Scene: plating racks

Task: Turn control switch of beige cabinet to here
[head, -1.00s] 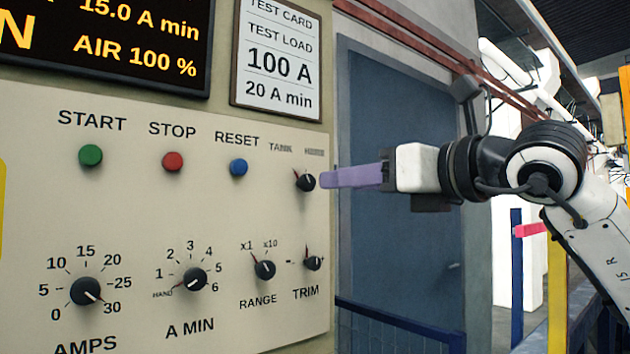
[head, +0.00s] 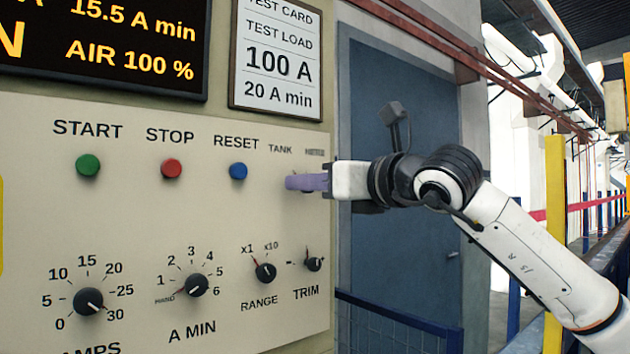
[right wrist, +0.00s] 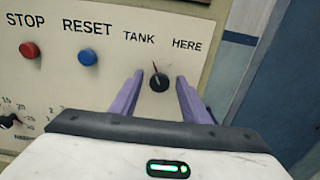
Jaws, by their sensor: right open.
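The beige cabinet (head: 120,210) fills the left of the head view. Its control switch is a black knob between the labels TANK and HERE; it shows in the right wrist view (right wrist: 159,82), with its red pointer line tilted up and slightly left, toward TANK. In the head view the purple fingers hide most of the knob. My right gripper (head: 306,182) is at the switch, and in the right wrist view (right wrist: 158,95) its two purple fingers are open, one on each side of the knob, with gaps visible. My left gripper is out of view.
Green START (head: 88,166), red STOP (head: 171,168) and blue RESET (head: 238,170) buttons sit left of the switch. The AMPS (head: 88,300), A MIN (head: 195,285), RANGE (head: 265,272) and TRIM (head: 314,263) knobs lie below. A blue door (head: 400,240) stands to the right.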

